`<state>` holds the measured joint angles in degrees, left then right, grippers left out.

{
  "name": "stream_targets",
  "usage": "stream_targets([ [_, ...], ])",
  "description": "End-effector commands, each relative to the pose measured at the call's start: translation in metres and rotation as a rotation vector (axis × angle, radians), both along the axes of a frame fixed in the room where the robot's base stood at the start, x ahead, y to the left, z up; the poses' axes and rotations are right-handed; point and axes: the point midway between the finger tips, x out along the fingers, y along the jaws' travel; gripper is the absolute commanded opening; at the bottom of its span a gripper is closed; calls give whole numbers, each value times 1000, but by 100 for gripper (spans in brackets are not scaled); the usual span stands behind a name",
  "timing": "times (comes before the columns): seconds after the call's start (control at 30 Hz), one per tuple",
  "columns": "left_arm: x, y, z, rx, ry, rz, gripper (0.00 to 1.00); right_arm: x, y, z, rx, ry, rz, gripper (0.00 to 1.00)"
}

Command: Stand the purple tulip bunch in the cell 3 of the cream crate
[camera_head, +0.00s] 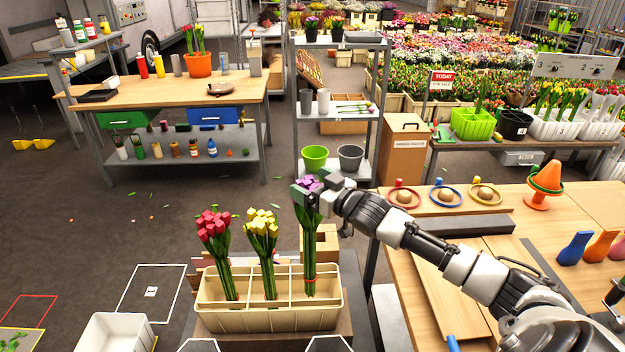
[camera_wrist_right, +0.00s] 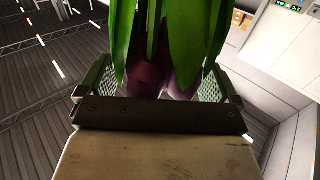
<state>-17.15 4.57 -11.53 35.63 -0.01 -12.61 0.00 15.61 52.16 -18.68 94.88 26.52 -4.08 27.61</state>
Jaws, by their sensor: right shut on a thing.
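The purple tulip bunch (camera_head: 309,250) is upright above the right-hand part of the cream crate (camera_head: 262,319). Its stems with a red band reach down to the right column of cells; I cannot tell whether they touch the crate floor. My right gripper (camera_head: 308,194) is shut on the bunch near its purple heads. In the right wrist view the green leaves (camera_wrist_right: 165,40) and dark purple petals (camera_wrist_right: 150,78) sit between the fingers. A red bunch (camera_head: 219,245) stands in the left column and a yellow bunch (camera_head: 264,250) in the middle one. My left gripper is out of view.
My right arm reaches over the wooden table (camera_head: 440,300) on the right. A white bin (camera_head: 115,333) is on the left, beside floor markings. A grey shelf rack (camera_head: 340,110) stands behind the crate. The floor left of the crate is mostly open.

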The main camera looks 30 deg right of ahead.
Motion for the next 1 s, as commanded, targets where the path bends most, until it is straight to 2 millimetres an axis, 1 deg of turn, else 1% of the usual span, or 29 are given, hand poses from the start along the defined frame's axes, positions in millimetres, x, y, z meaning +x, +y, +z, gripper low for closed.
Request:
stream_targets([
  [0.03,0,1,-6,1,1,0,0,0,0,-8,0,-2,0,60],
  [0.6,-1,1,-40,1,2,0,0,0,0,-64,0,-3,0,60],
  [0.8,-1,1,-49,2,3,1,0,0,0,-79,0,-3,0,60],
  [1.0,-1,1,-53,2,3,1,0,0,0,-86,0,-3,1,60],
])
